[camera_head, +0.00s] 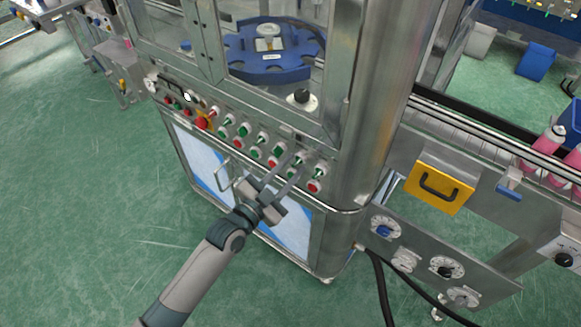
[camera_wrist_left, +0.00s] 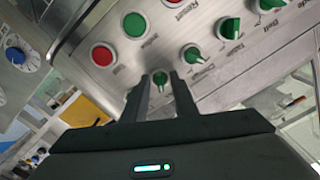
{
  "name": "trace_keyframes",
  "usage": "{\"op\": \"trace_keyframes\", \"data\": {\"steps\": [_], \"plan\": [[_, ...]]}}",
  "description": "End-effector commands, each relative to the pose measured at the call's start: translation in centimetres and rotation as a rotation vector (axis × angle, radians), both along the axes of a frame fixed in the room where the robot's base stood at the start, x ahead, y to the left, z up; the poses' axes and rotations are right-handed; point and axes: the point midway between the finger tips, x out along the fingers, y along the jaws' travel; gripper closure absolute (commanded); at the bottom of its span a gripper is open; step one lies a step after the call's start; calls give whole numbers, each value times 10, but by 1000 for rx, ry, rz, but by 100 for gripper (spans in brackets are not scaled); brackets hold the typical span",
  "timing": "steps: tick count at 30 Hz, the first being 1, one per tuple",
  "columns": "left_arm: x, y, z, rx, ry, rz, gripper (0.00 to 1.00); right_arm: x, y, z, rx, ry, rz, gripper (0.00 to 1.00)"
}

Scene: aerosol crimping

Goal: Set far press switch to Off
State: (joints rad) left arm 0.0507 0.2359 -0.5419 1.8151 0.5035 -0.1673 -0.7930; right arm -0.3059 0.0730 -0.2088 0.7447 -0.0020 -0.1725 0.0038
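My left gripper (camera_head: 293,168) is at the front control panel (camera_head: 235,138) of the steel machine, near the right end of its row of switches and buttons. In the left wrist view its two fingers (camera_wrist_left: 160,80) are apart, with a green rotary switch (camera_wrist_left: 160,78) showing between the tips. I cannot tell whether they touch it. Other green rotary switches (camera_wrist_left: 193,53) continue up to the right in that view. The small labels are too blurred to tell which switch is the far press one. My right gripper is not in view.
A green button (camera_wrist_left: 135,25) and a red button (camera_wrist_left: 103,54) sit close to the fingers. A door handle (camera_head: 224,176) sticks out below the panel. A yellow box with a black handle (camera_head: 438,188) and a dial panel (camera_head: 445,267) are to the right. Open green floor (camera_head: 80,200) lies left.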

Motion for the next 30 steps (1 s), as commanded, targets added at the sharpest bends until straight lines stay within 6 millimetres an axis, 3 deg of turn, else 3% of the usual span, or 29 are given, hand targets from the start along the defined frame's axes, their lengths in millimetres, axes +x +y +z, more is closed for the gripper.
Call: {"op": "trace_keyframes", "data": {"steps": [5,9,23,30], "plan": [[0,0,0,0,0,0,74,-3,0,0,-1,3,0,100],[0,0,0,0,0,0,100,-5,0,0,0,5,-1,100],[0,0,0,-30,22,0,100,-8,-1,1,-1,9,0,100],[0,0,0,-120,88,-2,100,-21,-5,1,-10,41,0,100]]}}
